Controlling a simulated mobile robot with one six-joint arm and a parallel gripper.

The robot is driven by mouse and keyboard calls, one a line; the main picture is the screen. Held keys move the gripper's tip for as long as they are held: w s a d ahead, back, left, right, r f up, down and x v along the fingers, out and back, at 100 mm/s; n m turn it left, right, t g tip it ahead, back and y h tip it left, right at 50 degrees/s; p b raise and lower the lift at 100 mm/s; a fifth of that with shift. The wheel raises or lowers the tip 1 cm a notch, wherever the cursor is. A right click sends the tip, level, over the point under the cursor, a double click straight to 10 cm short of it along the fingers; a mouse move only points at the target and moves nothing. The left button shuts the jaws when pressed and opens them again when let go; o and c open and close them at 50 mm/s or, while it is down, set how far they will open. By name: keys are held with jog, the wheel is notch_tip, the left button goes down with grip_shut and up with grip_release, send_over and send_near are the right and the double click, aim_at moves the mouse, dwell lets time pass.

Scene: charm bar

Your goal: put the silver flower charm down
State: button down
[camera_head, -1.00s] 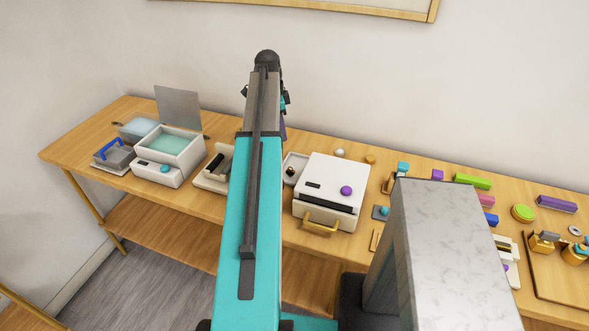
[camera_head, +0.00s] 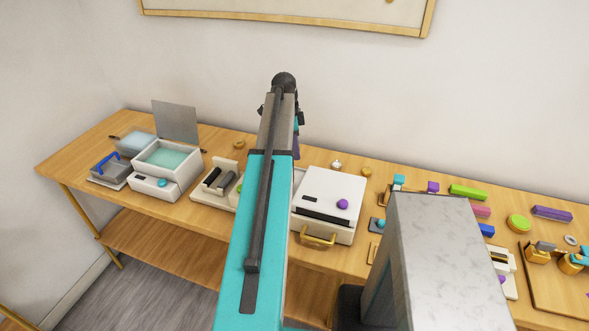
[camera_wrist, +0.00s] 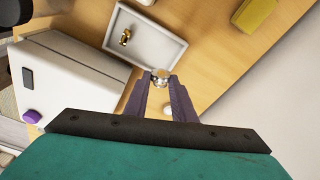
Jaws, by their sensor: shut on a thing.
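In the wrist view my gripper (camera_wrist: 160,80) is shut on a small silver piece (camera_wrist: 160,76), which looks like the silver flower charm. The charm sits between the two fingertips. In that view it overlaps the near corner of a shallow white tray (camera_wrist: 114,22); I cannot tell its height above the tray or table. A small gold charm (camera_wrist: 125,37) lies in the tray. In the head view my arm hides the held charm and most of the tray.
A white press-like machine (camera_head: 328,190) with a purple knob (camera_head: 342,204) stands beside the tray; it also shows in the wrist view (camera_wrist: 75,75). A small silver piece (camera_head: 336,164) stands behind it. A yellow block (camera_wrist: 255,14) lies beyond the tray. Bare wood lies between.

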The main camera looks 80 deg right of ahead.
jog(key=shift+f+p, duration=0.55)
jog(key=shift+f, duration=1.55)
jog(key=shift+f, duration=0.1)
jog(key=shift+f+p, duration=0.65)
jog(key=shift+f, duration=1.15)
jog(key=shift+f, duration=0.15)
jog(key=c, duration=1.5)
grip_release()
jog(key=shift+r, duration=0.25)
jog(key=shift+w+a+r+b, duration=0.1)
jog(key=shift+w+r+b, duration=0.35)
jog(key=shift+r, duration=1.5)
jog(key=shift+w+a+r+b, duration=0.15)
jog(key=shift+r+b, duration=0.45)
jog(key=shift+r, duration=1.4)
jog(key=shift+w+r+b, duration=0.3)
jog(key=shift+r+b, duration=0.25)
jog(key=shift+r, duration=1.4)
